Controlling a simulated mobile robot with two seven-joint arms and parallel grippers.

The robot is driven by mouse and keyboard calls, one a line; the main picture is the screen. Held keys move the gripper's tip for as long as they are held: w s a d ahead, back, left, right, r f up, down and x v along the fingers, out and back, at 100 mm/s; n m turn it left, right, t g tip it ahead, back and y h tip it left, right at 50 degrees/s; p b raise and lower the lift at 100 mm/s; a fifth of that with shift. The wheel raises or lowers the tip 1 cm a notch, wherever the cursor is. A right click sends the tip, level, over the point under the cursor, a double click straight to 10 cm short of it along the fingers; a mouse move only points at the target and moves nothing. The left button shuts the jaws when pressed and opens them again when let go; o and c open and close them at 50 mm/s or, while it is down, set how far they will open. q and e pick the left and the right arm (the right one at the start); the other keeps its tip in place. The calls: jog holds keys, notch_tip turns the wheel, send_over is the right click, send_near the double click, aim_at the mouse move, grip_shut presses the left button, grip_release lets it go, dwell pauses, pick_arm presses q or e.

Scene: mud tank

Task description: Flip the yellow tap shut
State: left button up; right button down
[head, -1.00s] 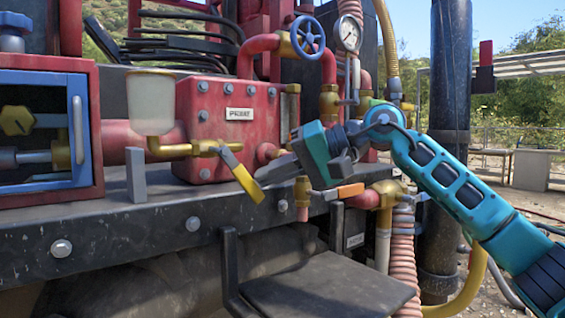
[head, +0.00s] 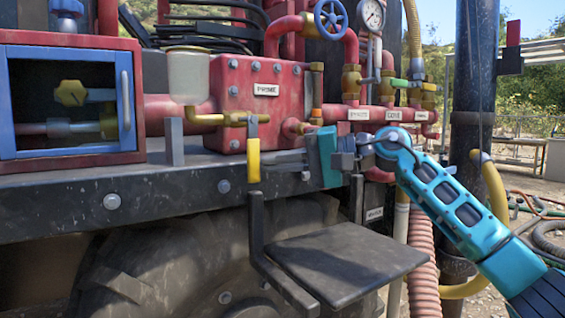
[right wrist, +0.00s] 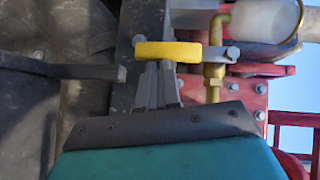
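The yellow tap handle (head: 253,160) hangs straight down from the end of the brass pipe (head: 207,119) under the cloudy cup, crosswise to that pipe. It also shows in the right wrist view as a yellow bar (right wrist: 168,51) lying across the picture. My right gripper (head: 268,160) is just right of the handle in the head view, its fingers pointing at it. In the right wrist view its fingertips (right wrist: 158,68) are close together and meet the handle's edge; I cannot tell whether they touch it. Nothing shows between the fingers. My left gripper is out of view.
The red tank (head: 262,92) labelled PRIME stands behind the tap. A grey upright plate (head: 174,141) stands left of it on the dark ledge (head: 60,190). A black step (head: 345,265) juts out below. Red pipes with valves (head: 351,80) are at the right.

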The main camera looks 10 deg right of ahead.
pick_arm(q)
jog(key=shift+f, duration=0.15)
pick_arm(e)
jog(key=shift+a+f, duration=0.25)
jog(key=shift+f, duration=0.05)
jog(key=shift+s+d, duration=0.1)
jog(key=shift+d, duration=0.05)
pick_arm(q)
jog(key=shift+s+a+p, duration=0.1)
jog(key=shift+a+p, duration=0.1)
jog(key=shift+p, duration=0.2)
pick_arm(e)
jog(key=v, duration=1.3)
jog(key=shift+r, duration=0.35)
